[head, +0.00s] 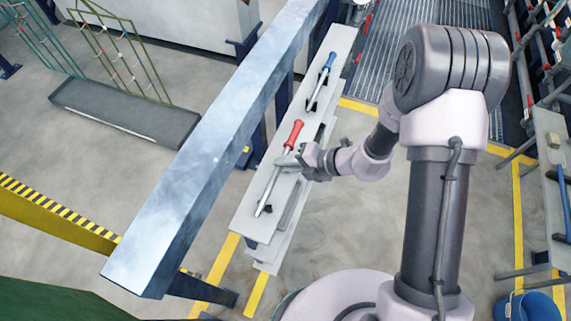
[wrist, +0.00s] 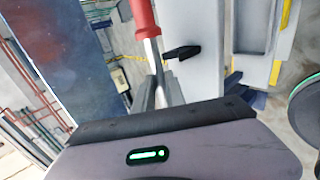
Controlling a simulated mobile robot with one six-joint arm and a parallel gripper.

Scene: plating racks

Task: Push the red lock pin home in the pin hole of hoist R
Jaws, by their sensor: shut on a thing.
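The red lock pin (head: 294,133) has a red handle and a long bare metal shank. It lies along, or just above, the grey shelf, with its handle toward the back. My gripper (head: 287,161) is shut on its shank just below the handle. In the wrist view the red handle (wrist: 143,17) and shank (wrist: 152,55) run down between the fingers (wrist: 162,95). A black holder (head: 267,209) is near the shank's tip. I cannot tell whether the pin is clear of its holders. I cannot make out hoist R's pin hole.
A blue-handled pin (head: 328,66) lies farther back on the same grey shelf (head: 245,222). A large steel beam (head: 200,150) runs along the shelf's left side. A rack frame (head: 115,55) stands at the back left. A bench (head: 553,185) and a blue bucket (head: 528,305) are at the right.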

